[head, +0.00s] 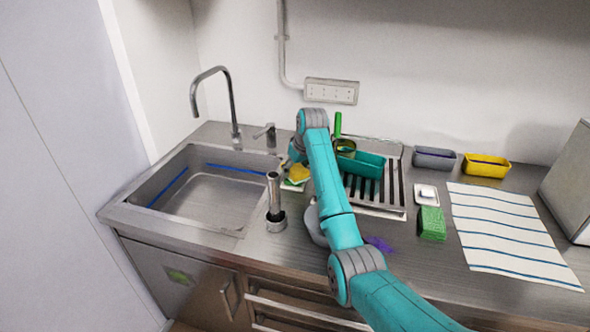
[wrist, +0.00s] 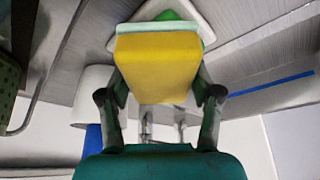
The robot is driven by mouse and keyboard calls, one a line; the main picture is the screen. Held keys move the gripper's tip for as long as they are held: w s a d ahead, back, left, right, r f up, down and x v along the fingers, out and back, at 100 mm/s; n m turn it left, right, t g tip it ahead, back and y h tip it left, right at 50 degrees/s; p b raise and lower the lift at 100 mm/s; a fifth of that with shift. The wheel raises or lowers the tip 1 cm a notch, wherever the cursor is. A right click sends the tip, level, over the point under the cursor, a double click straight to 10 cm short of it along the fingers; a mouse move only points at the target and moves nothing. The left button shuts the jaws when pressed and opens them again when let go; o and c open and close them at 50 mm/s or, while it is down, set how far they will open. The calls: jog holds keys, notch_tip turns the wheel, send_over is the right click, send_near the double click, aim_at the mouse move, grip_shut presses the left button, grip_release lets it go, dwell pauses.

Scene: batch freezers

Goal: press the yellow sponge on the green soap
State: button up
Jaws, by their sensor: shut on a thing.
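My gripper (wrist: 158,80) is shut on the yellow sponge (wrist: 157,62), with one finger on each side. The sponge has a pale green layer along its far edge. The green soap (wrist: 171,15) shows just beyond that edge, on a white dish (wrist: 201,17), and is partly hidden by the sponge. In the head view the sponge (head: 299,172) is over or against the soap dish (head: 289,187), beside the sink. I cannot tell whether sponge and soap touch. My arm hides most of the gripper there.
The sink (head: 205,190) with its tap (head: 233,110) is at the left. A metal cylinder (head: 274,195) stands close in front of the dish. A teal tray (head: 362,165) is on the drainer behind my arm. A green block (head: 431,223) and striped towel (head: 510,235) lie right.

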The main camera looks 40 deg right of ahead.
aim_at(295, 167)
jog(key=shift+r, duration=3.45)
